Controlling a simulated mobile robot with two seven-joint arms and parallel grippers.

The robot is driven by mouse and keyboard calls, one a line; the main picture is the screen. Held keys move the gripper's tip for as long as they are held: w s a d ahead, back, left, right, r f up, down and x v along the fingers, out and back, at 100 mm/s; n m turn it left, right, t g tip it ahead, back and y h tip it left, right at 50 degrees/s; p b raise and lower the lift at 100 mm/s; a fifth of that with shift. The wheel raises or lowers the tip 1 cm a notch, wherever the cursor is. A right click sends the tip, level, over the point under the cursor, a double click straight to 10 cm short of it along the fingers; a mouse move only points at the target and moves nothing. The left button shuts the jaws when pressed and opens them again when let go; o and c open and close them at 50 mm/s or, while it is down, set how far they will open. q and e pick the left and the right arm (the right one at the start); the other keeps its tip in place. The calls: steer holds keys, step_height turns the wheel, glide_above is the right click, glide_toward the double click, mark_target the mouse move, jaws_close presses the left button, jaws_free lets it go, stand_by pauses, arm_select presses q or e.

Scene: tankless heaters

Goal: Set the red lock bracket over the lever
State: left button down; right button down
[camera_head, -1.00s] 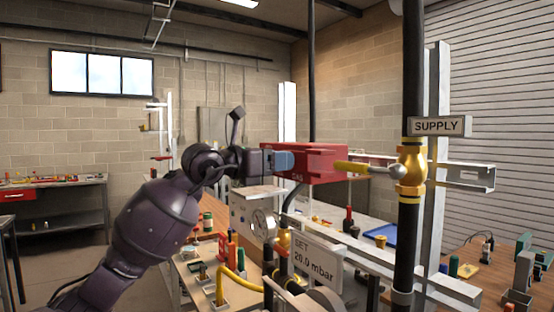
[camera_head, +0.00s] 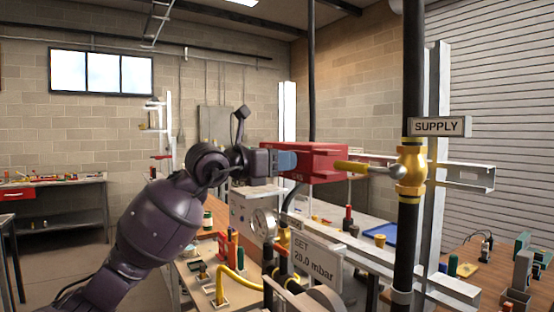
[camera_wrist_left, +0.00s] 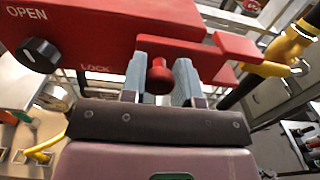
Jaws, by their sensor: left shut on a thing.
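The red lock bracket (camera_head: 318,160) is held up in the air by my left gripper (camera_head: 285,161). In the left wrist view the bracket (camera_wrist_left: 120,22) shows the words OPEN and LOCK and a black knob, and the gripper fingers (camera_wrist_left: 160,80) are shut around its red round-headed pin. The yellow lever (camera_head: 352,167) sticks out to the left from the brass valve (camera_head: 411,170) on the black pipe. The bracket's right end is close to the lever's tip; whether it overlaps the lever cannot be told. My right gripper is not in view.
A SUPPLY sign (camera_head: 440,126) and a white upright rail stand beside the valve. Below are a gauge (camera_head: 264,222), a SET plate (camera_head: 316,255) and a yellow hose (camera_head: 236,281). A bench (camera_head: 62,205) stands at the far left.

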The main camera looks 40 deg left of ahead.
arm_select(q)
steer(key=shift+s+d, duration=0.25)
steer(key=shift+d, duration=0.4)
steer(key=shift+s+d, duration=0.25)
steer(key=shift+d, duration=0.35)
steer(key=c, duration=0.9)
jaws_free()
steer(key=shift+o, duration=0.2)
steer(key=v, duration=1.1)
steer(key=shift+b, duration=0.4)
steer(key=shift+w, duration=0.1)
